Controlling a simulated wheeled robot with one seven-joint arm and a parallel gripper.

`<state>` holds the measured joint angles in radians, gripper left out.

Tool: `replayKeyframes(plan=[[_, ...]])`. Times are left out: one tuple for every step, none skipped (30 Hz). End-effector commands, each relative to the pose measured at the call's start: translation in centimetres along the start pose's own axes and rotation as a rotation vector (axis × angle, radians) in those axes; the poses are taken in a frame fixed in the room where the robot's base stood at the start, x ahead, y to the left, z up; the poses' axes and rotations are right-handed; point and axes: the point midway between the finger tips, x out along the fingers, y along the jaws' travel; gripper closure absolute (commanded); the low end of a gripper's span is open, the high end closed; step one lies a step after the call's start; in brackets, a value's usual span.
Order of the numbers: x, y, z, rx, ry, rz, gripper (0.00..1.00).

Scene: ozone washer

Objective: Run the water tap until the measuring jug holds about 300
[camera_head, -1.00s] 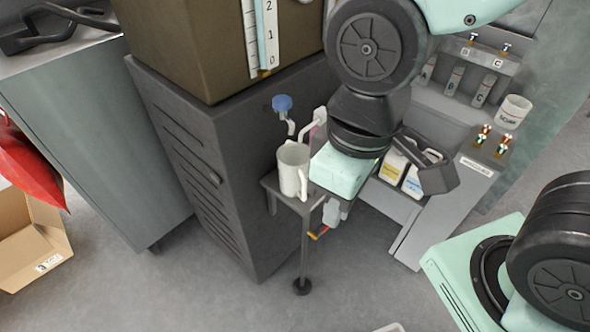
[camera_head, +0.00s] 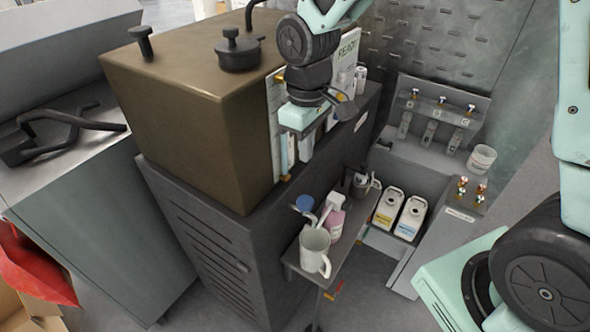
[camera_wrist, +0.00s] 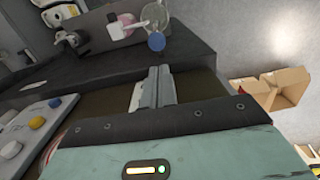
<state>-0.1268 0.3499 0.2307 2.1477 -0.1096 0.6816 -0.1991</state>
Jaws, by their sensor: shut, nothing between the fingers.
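The white measuring jug (camera_head: 315,251) stands upright on a small shelf, with its handle to the right. It also shows at the top of the wrist view (camera_wrist: 155,14). The tap's blue knob (camera_head: 304,203) is on the dark cabinet just behind the jug, and it shows in the wrist view (camera_wrist: 156,41). The spout's end is hard to make out, and the water level cannot be read. My gripper (camera_wrist: 154,90) is shut and empty. In the head view its mint body (camera_head: 300,117) is above and apart from the tap, in front of the tank's gauge; its fingers are hidden there.
A pink bottle (camera_head: 336,220) stands beside the jug, with a cup (camera_head: 362,185) behind it on the shelf (camera_head: 318,276). The brown tank (camera_head: 190,120) is left of my gripper. White canisters (camera_head: 400,212) stand at the right.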

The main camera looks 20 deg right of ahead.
Motion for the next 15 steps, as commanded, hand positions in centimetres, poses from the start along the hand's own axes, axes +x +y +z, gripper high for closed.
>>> replayKeyframes(plan=[[-0.47,0.50,-0.14,0.003,-0.002,0.001,1.00],[-0.47,0.68,-0.20,0.003,-0.002,0.002,1.00],[-0.45,0.84,-0.24,0.003,-0.003,0.003,1.00],[-0.41,0.92,-0.26,0.002,-0.004,0.003,1.00],[-0.38,0.96,-0.28,0.002,-0.004,0.003,1.00],[-0.34,0.99,-0.29,0.002,-0.004,0.004,1.00],[-0.31,0.99,-0.29,0.002,-0.004,0.004,1.00],[-0.29,0.98,-0.29,0.002,-0.004,0.004,1.00],[-0.28,0.97,-0.29,0.002,-0.004,0.004,1.00],[-0.28,0.96,-0.29,0.002,-0.004,0.004,1.00],[-0.28,0.96,-0.29,0.002,-0.004,0.004,1.00],[-0.28,0.95,-0.29,0.002,-0.004,0.003,1.00],[-0.28,0.94,-0.29,0.002,-0.004,0.003,1.00],[-0.26,0.94,-0.29,0.002,-0.004,0.003,1.00],[-0.17,0.93,-0.28,0.002,-0.004,0.003,1.00]])
